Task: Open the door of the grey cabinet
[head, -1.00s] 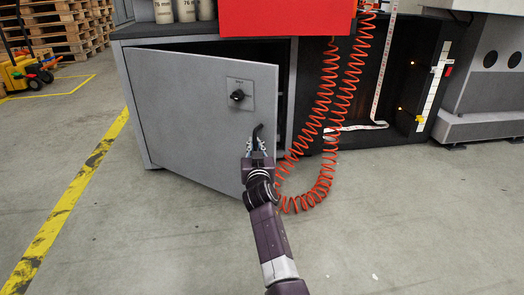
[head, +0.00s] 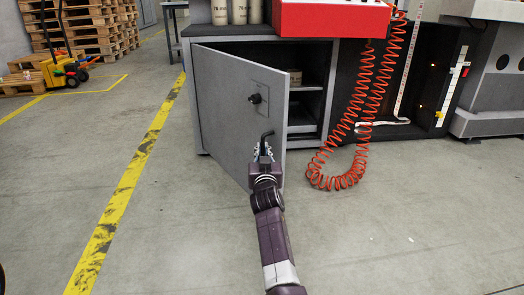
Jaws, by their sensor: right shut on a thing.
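The grey cabinet (head: 195,95) stands under the dark worktop, left of centre in the head view. Its door (head: 222,105) is hinged at the left and stands well open, swung out towards me. The opening shows shelves (head: 303,128) inside, with a small brown item on the upper one. The door has a black round knob (head: 255,98) and, below it, a dark bent handle (head: 266,136). My right gripper (head: 263,153) is shut on the handle at the door's free edge; its fingertips are small in the picture. My left gripper is not in view.
A coiled orange hose (head: 340,180) hangs to the floor right of the cabinet. A red box (head: 330,18) sits on the worktop above. A yellow floor line (head: 135,170), a toy-like yellow pallet truck (head: 62,72) and pallets (head: 100,25) lie left. The floor in front is clear.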

